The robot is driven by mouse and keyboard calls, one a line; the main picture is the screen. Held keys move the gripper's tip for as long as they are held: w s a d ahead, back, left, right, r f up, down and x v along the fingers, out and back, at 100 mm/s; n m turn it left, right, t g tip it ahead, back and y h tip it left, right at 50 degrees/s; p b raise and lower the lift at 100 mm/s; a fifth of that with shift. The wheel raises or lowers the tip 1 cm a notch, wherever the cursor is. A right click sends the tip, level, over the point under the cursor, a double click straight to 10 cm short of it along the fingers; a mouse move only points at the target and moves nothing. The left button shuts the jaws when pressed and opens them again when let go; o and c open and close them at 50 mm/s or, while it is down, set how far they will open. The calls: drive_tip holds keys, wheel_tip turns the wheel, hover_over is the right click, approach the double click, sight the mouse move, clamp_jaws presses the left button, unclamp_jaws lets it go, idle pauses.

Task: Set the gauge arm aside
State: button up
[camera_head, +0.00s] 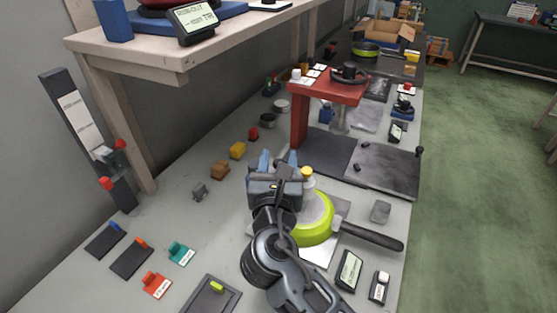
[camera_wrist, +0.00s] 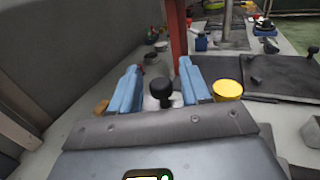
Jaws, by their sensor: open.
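My gripper (camera_head: 279,161) is open, its two blue fingers apart, just left of the lime-green pan (camera_head: 318,228). In the wrist view a black knob (camera_wrist: 162,87) on a pale base stands between or just beyond the fingers (camera_wrist: 160,80). It may belong to the gauge arm, but I cannot tell for sure. No contact between knob and fingers is visible. A yellow round cap (camera_wrist: 227,89) is right of the right finger; it also shows in the head view (camera_head: 306,173). My arm hides what is below the gripper.
A red stand (camera_head: 298,122) rises behind the pan, with dark plates (camera_head: 387,166) to its right. The pan's black handle (camera_head: 372,236) points right. Small coloured blocks (camera_head: 238,150) lie to the left. A wooden shelf (camera_head: 130,62) overhangs the upper left.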

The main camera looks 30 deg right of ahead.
drive_tip(key=shift+c, duration=0.4)
clamp_jaws()
